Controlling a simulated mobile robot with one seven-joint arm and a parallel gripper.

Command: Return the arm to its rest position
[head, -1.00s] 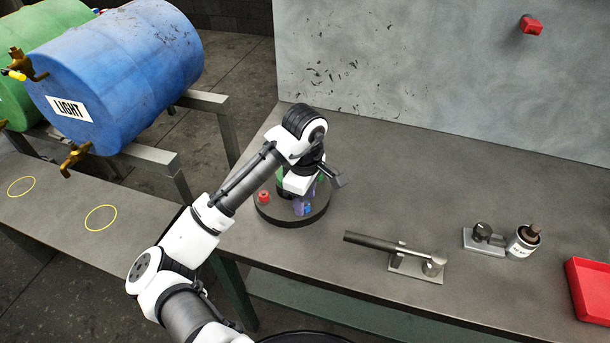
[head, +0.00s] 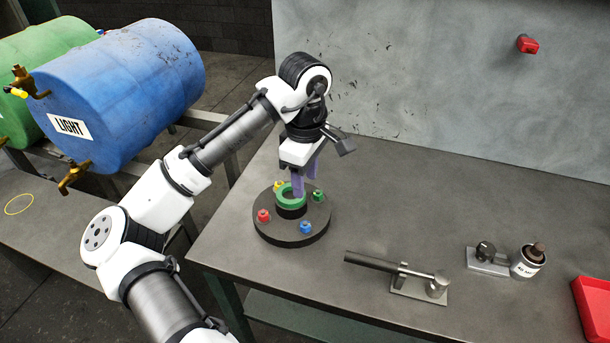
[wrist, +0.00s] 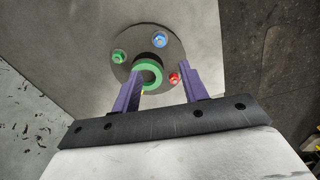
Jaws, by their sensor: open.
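My gripper (head: 305,181) is open, its two purple fingers pointing down above the round dark base (head: 290,236) on the workbench. A green ring (head: 284,190) sits around the middle of that base, on a black hub. In the wrist view the ring (wrist: 148,73) shows between and beyond the finger tips (wrist: 158,77), and nothing is held. Red, blue, green and yellow knobs stand around the base's rim; the yellow one is mostly hidden in the wrist view.
A long-handled tool (head: 395,273) lies right of the base, with a metal clamp-like piece (head: 487,259), a labelled bottle (head: 528,261) and a red tray (head: 592,305) farther right. A grey panel (head: 430,80) stands behind. Blue (head: 120,90) and green (head: 60,45) drums are at left.

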